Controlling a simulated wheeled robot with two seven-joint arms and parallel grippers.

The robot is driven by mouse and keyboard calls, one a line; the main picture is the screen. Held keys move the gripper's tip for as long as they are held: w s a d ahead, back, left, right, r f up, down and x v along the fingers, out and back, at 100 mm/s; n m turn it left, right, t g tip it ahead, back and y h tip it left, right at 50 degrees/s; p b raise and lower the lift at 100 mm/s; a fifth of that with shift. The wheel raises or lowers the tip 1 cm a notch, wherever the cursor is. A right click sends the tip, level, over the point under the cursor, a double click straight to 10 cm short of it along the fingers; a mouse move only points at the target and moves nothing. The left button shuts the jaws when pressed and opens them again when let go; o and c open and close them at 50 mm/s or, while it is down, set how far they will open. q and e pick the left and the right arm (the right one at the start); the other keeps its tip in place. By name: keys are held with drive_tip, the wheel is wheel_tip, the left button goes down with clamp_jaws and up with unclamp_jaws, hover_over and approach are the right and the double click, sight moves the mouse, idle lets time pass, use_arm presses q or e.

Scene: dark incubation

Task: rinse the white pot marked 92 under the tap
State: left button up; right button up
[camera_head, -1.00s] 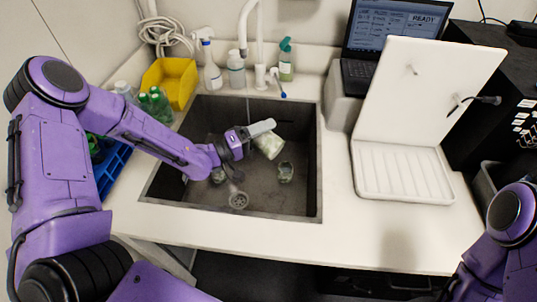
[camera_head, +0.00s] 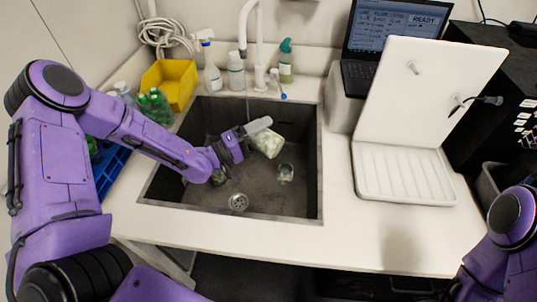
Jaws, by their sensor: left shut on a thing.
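The white pot (camera_head: 268,145) is tilted above the dark sink (camera_head: 255,198), with greenish stains on its side. Its mark cannot be read at this size. My left gripper (camera_head: 262,131) is shut on the pot near its upper end. The white tap (camera_head: 244,30) curves down at the back of the sink, and a thin stream of water (camera_head: 247,98) seems to fall from it, behind and left of the pot. I cannot tell whether the water touches the pot. My right arm shows at the lower right, but its gripper is out of view.
A small jar (camera_head: 285,173) stands in the sink near the drain (camera_head: 238,202). A yellow bin (camera_head: 170,82), spray bottle (camera_head: 209,65) and green-capped bottle (camera_head: 286,62) line the back. A white drying rack (camera_head: 405,175) stands right. The front counter is clear.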

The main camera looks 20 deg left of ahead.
use_arm(q)
drive_tip(key=shift+a+f+n+t+b, duration=0.1)
drive_tip(key=shift+f+n+t+b, duration=0.05)
drive_tip(key=shift+n+t+b, duration=0.2)
drive_tip(key=shift+w+a+n, duration=0.1)
drive_tip(key=shift+a+n, duration=0.05)
drive_tip(key=shift+n, duration=0.5)
drive_tip(key=shift+r, duration=0.2)
